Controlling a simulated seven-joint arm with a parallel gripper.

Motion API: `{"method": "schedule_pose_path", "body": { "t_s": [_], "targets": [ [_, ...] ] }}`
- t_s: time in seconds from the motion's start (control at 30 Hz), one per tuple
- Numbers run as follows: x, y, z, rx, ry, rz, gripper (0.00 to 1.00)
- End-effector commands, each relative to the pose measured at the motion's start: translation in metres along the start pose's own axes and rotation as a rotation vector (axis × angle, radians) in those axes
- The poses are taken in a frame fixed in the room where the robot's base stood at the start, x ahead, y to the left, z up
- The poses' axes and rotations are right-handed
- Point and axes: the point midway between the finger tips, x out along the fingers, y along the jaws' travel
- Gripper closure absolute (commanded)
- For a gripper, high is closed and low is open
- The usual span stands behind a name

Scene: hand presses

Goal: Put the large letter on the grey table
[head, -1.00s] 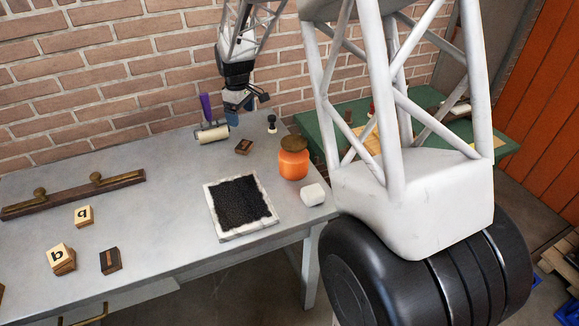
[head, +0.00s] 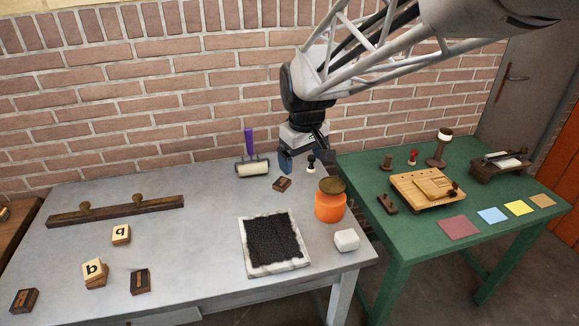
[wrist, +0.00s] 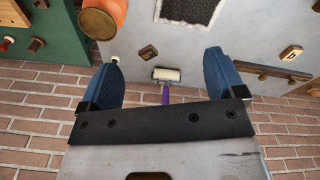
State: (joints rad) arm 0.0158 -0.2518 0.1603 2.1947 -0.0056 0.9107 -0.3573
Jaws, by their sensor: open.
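Letter blocks lie on the grey table (head: 200,225). A pale block with a letter like q (head: 121,233) is behind a second pale block marked b (head: 94,268), which appears to rest on another block. Dark-faced blocks lie at the front left (head: 24,299), beside the b block (head: 140,281) and near the roller (head: 282,184). I cannot tell which one is the large letter. My gripper (head: 306,158) is open and empty, above the back right of the grey table. In the wrist view its blue fingers (wrist: 163,80) are wide apart, with the roller and a dark block (wrist: 148,53) beyond them.
A purple-handled roller (head: 252,168), black ink slab (head: 272,242), orange jar (head: 330,206), white lump (head: 346,240) and long wooden bar (head: 115,211) occupy the grey table. The green table (head: 400,232) holds a wooden board (head: 415,197), stamps and coloured cards. A brick wall stands close behind.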

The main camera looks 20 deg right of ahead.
Motion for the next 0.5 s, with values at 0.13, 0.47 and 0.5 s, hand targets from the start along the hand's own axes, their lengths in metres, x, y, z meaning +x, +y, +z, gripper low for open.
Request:
{"method": "schedule_pose_path", "body": {
  "t_s": [0.13, 0.47, 0.5],
  "targets": [
    [-0.013, -0.014, 0.037, 0.06, 0.018, 0.007, 0.11],
    [-0.029, -0.045, 0.115, 0.196, 0.057, 0.017, 0.11],
    [-0.03, -0.048, 0.124, 0.213, 0.062, 0.018, 0.11]
  ]
}}
